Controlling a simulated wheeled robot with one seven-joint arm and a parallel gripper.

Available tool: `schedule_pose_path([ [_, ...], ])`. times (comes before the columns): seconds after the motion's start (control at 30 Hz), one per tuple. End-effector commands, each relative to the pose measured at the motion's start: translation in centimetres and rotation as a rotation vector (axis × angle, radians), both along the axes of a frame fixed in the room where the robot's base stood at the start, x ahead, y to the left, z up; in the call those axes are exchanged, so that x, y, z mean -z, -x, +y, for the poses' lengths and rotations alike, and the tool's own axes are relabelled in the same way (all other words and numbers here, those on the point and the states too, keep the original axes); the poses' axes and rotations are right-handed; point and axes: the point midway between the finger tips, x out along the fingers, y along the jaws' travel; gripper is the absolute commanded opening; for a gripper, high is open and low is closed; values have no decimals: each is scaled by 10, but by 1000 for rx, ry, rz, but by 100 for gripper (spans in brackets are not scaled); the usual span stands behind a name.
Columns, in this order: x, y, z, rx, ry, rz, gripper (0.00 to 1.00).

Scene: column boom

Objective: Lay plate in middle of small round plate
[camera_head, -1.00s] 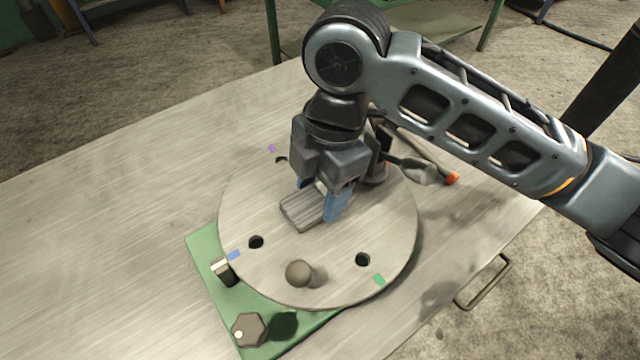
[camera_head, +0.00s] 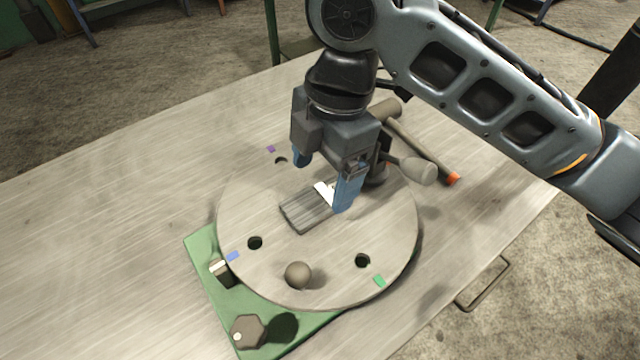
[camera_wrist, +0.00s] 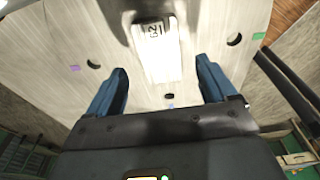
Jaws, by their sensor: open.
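The plate (camera_head: 308,212), a small grey ribbed rectangle with a white part at its far end, lies flat near the middle of the round plate (camera_head: 240,205). My gripper (camera_head: 323,180) is open and empty just above it, its blue fingers apart from it. In the wrist view the plate (camera_wrist: 160,62) shows pale with a printed label, between and beyond the open fingers (camera_wrist: 162,75). The right finger hides part of its far end in the head view.
The round plate has several dark holes, coloured marks and a round knob (camera_head: 298,274). A green base (camera_head: 222,307) with a dark hexagonal knob (camera_head: 249,331) sits under it. A handled tool with an orange tip (camera_head: 425,158) lies behind. The table's left side is clear.

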Motion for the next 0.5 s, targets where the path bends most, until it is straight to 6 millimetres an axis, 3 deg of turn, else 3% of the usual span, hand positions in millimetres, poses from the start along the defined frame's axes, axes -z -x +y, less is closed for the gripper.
schedule_pose_path([
  [0.3,-61,-5,-7,-2,-1,-3,85],
  [0.5,-79,-7,-10,-2,0,-2,85],
])
